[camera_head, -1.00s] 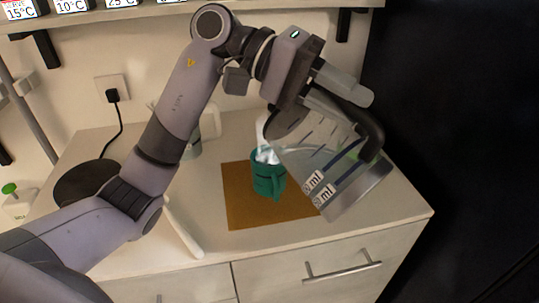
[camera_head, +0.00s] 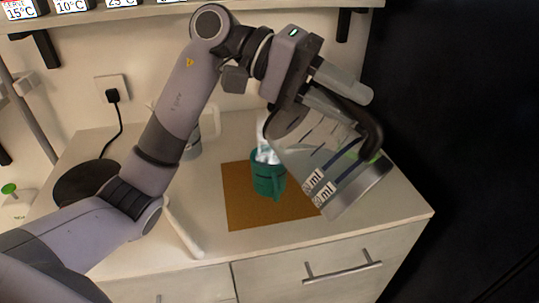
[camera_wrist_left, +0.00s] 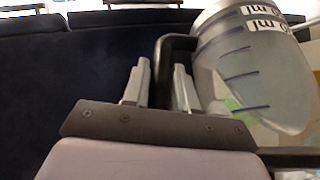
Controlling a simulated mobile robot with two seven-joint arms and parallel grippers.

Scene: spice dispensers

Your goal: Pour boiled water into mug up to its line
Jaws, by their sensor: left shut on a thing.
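My left gripper (camera_head: 347,97) is shut on the black handle (camera_head: 368,139) of a clear measuring jug (camera_head: 325,165). The mug stands upright on a brown mat (camera_head: 240,205). White, steam-like wisps show at the mug's rim; the line inside the mug and its water level cannot be made out. In the left wrist view the fingers (camera_wrist_left: 162,78) are around the handle, with the jug (camera_wrist_left: 250,75) to the right.
A dark round plate (camera_head: 88,182) lies at the counter's left. A pale jug-like vessel (camera_head: 208,125) stands behind my arm. A white rod-like thing (camera_head: 184,228) lies near the front edge. A wall socket with a black plug (camera_head: 112,95) is at the back. A dark panel (camera_head: 460,110) bounds the right.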

